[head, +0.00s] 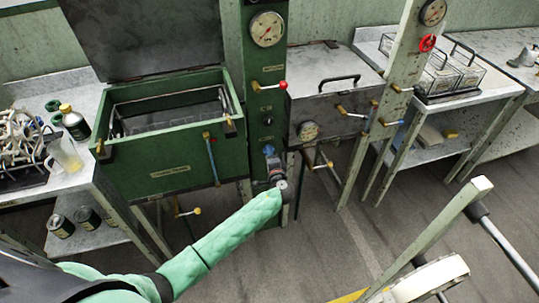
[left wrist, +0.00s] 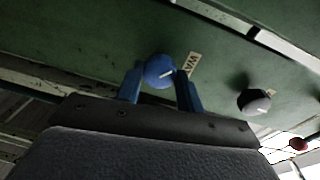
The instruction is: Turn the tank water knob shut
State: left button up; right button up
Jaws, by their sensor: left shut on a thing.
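A round blue knob (head: 269,151) sits low on the green upright panel (head: 266,95) between the two tanks. My left gripper (head: 271,163) reaches up to the panel from below. In the left wrist view its two blue fingers (left wrist: 160,88) are on either side of the knob, shut on it. The knob's lower edge is close to the fingers. My right gripper is not seen.
The open green tank (head: 170,171) stands left, the lidded metal tank (head: 330,88) right. Open floor (head: 310,250) lies in front.

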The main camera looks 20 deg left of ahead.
pick_arm(q)
jog(key=shift+d+m+g+y+p, duration=0.15)
jog(key=shift+m+p, duration=1)
jog(key=shift+m, duration=1.2)
jog(key=shift+d+m+g+y+p, duration=0.1)
jog(key=shift+m+g+y+p, duration=0.15)
jog(key=shift+m+p, duration=1.5)
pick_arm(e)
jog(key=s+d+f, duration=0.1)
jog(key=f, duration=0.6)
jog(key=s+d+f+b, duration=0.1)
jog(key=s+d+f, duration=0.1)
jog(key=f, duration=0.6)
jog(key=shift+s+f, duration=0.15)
pick_arm(q)
jog(key=shift+m, duration=0.6)
jog(key=o, duration=1)
jog(key=shift+w, duration=0.1)
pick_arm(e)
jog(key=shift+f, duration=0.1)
